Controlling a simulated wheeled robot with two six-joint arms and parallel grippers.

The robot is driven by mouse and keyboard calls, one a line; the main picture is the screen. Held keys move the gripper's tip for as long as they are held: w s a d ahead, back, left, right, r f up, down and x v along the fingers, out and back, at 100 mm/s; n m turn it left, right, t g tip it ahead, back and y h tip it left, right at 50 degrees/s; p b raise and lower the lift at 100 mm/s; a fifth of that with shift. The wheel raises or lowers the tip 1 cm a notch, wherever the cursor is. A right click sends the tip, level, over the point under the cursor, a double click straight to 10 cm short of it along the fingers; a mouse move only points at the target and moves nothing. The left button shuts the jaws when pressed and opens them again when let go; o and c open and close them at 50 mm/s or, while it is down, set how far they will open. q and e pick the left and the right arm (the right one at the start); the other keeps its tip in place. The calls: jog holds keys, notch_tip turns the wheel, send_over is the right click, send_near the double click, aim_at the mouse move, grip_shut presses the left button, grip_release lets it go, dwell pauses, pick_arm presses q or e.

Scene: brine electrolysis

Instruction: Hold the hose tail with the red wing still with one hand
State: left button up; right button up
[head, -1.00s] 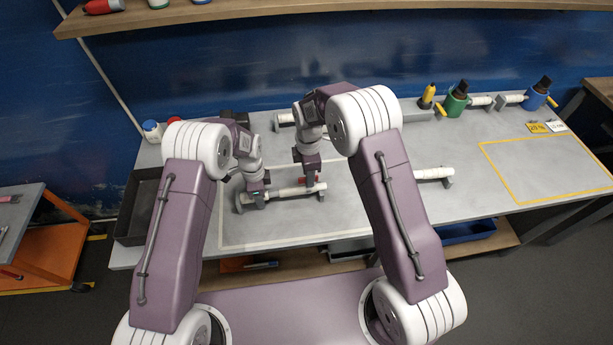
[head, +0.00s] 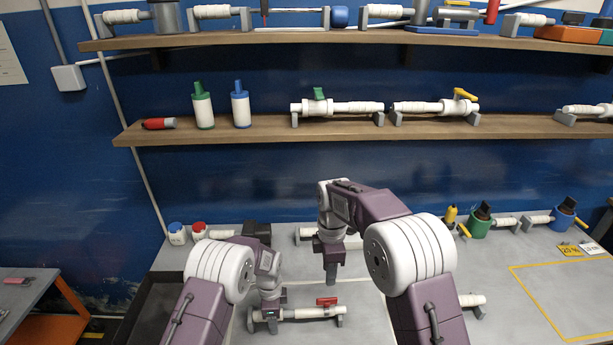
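The white hose tail (head: 302,314) lies level in a grey cradle near the front of the bench, with its red wing (head: 326,301) on top, right of the middle. My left gripper (head: 271,318) is down at the left part of the hose tail, with its fingers at the tube; it looks shut on it, and the fingers hide that part. My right gripper (head: 331,278) hangs above and behind the red wing, apart from it and holding nothing visible. Whether its fingers are apart cannot be seen from this side.
A red-capped bottle (head: 199,231) and a blue-capped bottle (head: 177,233) stand at the back left. Green (head: 480,222) and blue (head: 564,215) vessels stand at the back right. A yellow-outlined area (head: 560,290) is clear. Shelves (head: 400,128) with fittings hang above.

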pick_arm(q)
notch_tip(320, 180, up, 12)
dwell(0.5)
jog(key=shift+a, duration=0.1)
